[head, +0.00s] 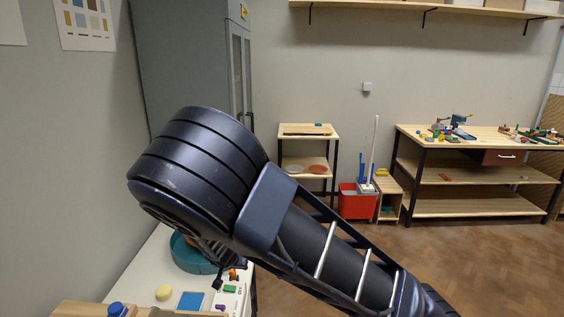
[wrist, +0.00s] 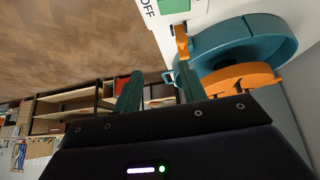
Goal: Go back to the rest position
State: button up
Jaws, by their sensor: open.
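My gripper (wrist: 157,82) shows in the wrist view with its two dark green fingers spread apart and nothing between them. In the head view, my dark arm fills the middle and hides most of the gripper, which is low over the white table (head: 150,262). A teal round basin (head: 187,258) stands on that table, partly behind the arm. In the wrist view, the teal basin (wrist: 222,38) lies to the right of the fingers, with an orange piece (wrist: 245,78) inside it. I cannot tell whether the fingers touch the basin.
A yellow lump (head: 164,292), a blue square (head: 191,301) and small coloured items lie at the table's front. A grey cabinet (head: 180,60) stands behind. A red bin (head: 357,203), small shelf (head: 308,131) and workbench (head: 470,208) line the back wall. Open floor lies right.

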jog(key=w+d+r+g+y, duration=0.1)
jog(key=w+d+r+g, duration=0.2)
jog(key=d+r, duration=0.85)
jog(key=w+d+r+g+y, duration=0.1)
jog(key=w+d+r+g, duration=0.1)
jog(key=d+r, duration=0.95)
jog(key=s+d+r+t, duration=0.1)
jog(key=s+d+r, duration=0.2)
jog(key=s+d, duration=0.2)
jog(key=s+d+r+t+h, duration=0.1)
jog(key=s+d+r, duration=0.3)
jog(key=d, duration=0.6)
jog(key=s+d+r+t, duration=0.1)
jog(key=s+d+r, duration=0.3)
jog(key=d, duration=0.3)
jog(key=shift+s+d+n, duration=0.3)
jog(key=shift+s+d, duration=0.05)
jog(key=shift+s, duration=0.5)
jog(key=shift+r, duration=0.1)
jog(key=shift+c, duration=0.2)
